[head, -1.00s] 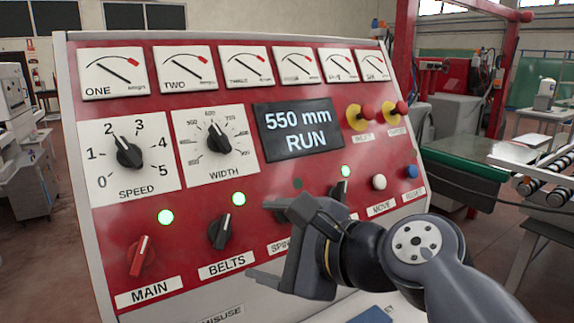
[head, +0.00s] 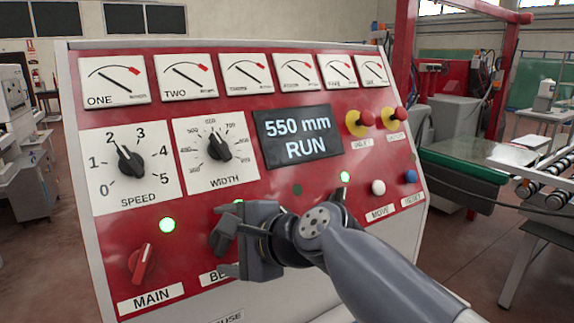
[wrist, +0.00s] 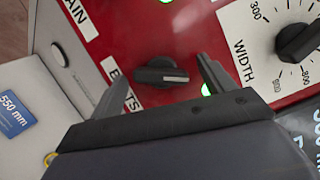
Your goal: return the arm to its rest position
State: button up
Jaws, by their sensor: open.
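My gripper (head: 225,248) is in front of the lower part of the red control panel (head: 225,95) in the head view. Its jaws are open and empty. In the wrist view my gripper (wrist: 160,70) has one finger on each side of the black BELTS knob (wrist: 160,74). I cannot tell whether a finger touches the knob. In the head view my gripper covers much of that knob and its label. My arm reaches in from the lower right and hides the SPINDLE knob area.
The display (head: 298,137) reads 550 mm RUN. Red mushroom buttons (head: 360,121) stick out at the upper right. A roller table (head: 556,190) stands at the right.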

jog(key=n, duration=0.1)
jog(key=n+p, duration=0.1)
jog(key=n+g, duration=0.1)
jog(key=n, duration=0.1)
jog(key=shift+w+r+h+p, duration=0.1)
jog(key=shift+r+h+p, duration=0.2)
jog(key=shift+h, duration=0.1)
jog(key=n+h+p, duration=0.1)
jog(key=n+p, duration=0.1)
jog(key=n, duration=0.2)
jog(key=shift+a+r+g, duration=0.1)
jog(key=shift+a+g, duration=0.05)
jog(key=shift+g, duration=0.15)
jog(key=b+v, duration=0.1)
jog(key=v, duration=0.6)
